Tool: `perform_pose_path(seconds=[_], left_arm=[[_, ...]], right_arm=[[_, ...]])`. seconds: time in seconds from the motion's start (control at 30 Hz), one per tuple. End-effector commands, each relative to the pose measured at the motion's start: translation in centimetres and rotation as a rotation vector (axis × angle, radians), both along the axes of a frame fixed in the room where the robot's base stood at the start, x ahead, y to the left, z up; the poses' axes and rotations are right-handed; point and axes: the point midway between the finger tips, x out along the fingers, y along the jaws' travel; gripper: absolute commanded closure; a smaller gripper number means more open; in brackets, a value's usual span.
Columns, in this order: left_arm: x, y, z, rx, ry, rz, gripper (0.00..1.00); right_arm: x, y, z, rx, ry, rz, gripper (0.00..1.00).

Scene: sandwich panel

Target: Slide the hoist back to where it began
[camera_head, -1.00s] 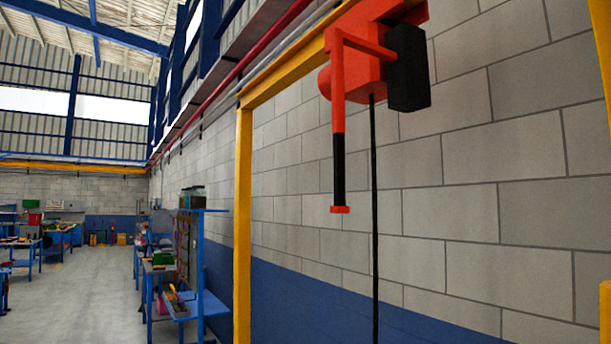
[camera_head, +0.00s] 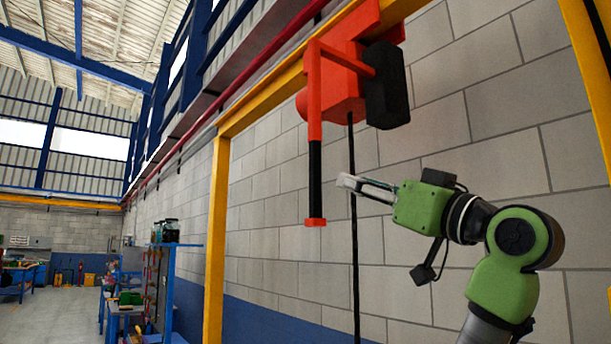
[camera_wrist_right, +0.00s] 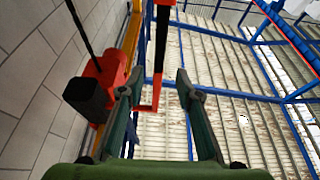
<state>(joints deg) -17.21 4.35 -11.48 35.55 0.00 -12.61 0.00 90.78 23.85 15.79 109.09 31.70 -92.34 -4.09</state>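The red hoist (camera_head: 342,88) hangs from the yellow overhead beam (camera_head: 262,92). Its red arm runs down to a black handle grip (camera_head: 315,180) with a red end. A black cable (camera_head: 353,250) hangs from the hoist. My right gripper (camera_head: 347,182) is just right of the handle in the head view and appears apart from it. In the right wrist view the fingers (camera_wrist_right: 158,84) are spread with nothing held between them. The hoist (camera_wrist_right: 102,82) shows beyond the left finger, and its handle (camera_wrist_right: 158,85) shows between the fingertips. My left gripper is not in view.
A yellow post (camera_head: 216,240) stands left of the hoist, and another yellow post (camera_head: 590,70) is at the upper right. A block wall (camera_head: 450,240) is close behind. A blue workbench (camera_head: 165,290) stands at the lower left.

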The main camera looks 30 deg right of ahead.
Motion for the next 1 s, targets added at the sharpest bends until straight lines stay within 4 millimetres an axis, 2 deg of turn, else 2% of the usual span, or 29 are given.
perform_pose_path(seconds=[0.17, 0.4, 0.6, 0.8, 1.0], left_arm=[[0.0, 0.3, 1.2, 0.003, 0.000, -0.001, 1.00], [0.0, 0.3, 3.2, 0.004, 0.000, -0.002, 1.00], [0.0, 0.4, 4.5, 0.004, 0.000, -0.002, 1.00], [0.0, 0.4, 5.1, 0.004, 0.000, -0.001, 1.00], [0.0, 0.4, 5.1, 0.004, 0.000, -0.001, 1.00]], right_arm=[[2.5, 0.3, 1.2, 0.002, 0.006, 0.004, 0.68], [7.3, 0.7, 3.2, 0.002, 0.007, 0.004, 0.68], [10.6, 0.9, 4.5, 0.002, 0.006, 0.002, 0.68], [12.3, 1.0, 5.1, 0.001, 0.004, 0.002, 0.68], [12.6, 1.0, 5.1, 0.001, 0.004, 0.000, 0.68]])
